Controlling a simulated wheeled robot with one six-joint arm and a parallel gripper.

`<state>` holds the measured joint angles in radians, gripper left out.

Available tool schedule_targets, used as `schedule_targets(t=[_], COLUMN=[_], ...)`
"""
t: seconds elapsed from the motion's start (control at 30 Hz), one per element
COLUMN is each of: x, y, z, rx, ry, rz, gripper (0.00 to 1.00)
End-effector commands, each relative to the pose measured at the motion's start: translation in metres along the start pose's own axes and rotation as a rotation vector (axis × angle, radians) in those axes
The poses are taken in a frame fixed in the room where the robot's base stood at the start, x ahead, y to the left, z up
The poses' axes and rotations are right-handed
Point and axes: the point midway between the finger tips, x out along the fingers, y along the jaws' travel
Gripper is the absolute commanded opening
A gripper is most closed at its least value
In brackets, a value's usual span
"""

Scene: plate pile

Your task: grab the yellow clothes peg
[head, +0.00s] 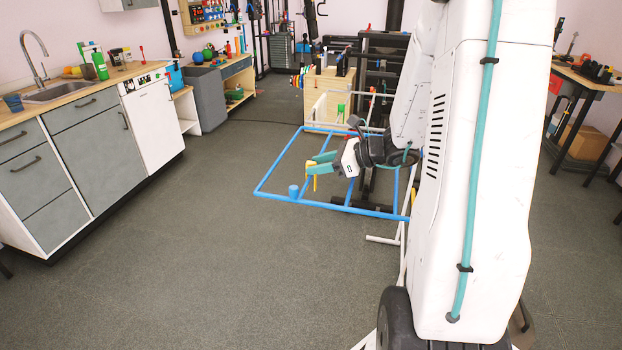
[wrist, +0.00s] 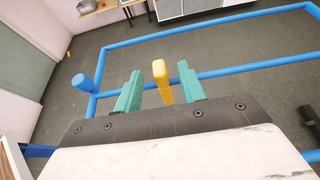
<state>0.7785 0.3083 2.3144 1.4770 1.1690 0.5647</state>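The yellow clothes peg (wrist: 162,82) stands between the two teal fingers of my gripper (wrist: 160,88) in the wrist view. A gap shows on each side of it, so the fingers are open around it and not pressed on it. A blue rail (wrist: 225,70) passes close by the peg; I cannot tell whether the peg is clipped to it. In the head view the peg (head: 315,180) shows at my gripper's (head: 316,167) fingertips, partly hidden by the teal fingers.
A small yellow thing (head: 412,195) is at the frame's right side. Grey cabinets (head: 88,125) stand at left. The floor between is clear.

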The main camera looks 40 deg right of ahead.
Motion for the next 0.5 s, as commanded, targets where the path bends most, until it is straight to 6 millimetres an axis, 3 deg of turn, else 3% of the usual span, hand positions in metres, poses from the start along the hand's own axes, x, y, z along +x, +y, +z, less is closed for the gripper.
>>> schedule_targets(t=[0.17,0.43,0.5], x=[0.022,0.025,0.024], y=[0.000,0.000,0.000], z=[0.001,0.000,0.000], rx=[-0.001,-0.001,-0.001], ry=[0.000,0.000,0.000], rz=[0.001,-0.001,-0.001], gripper=[0.40,0.40,0.23])
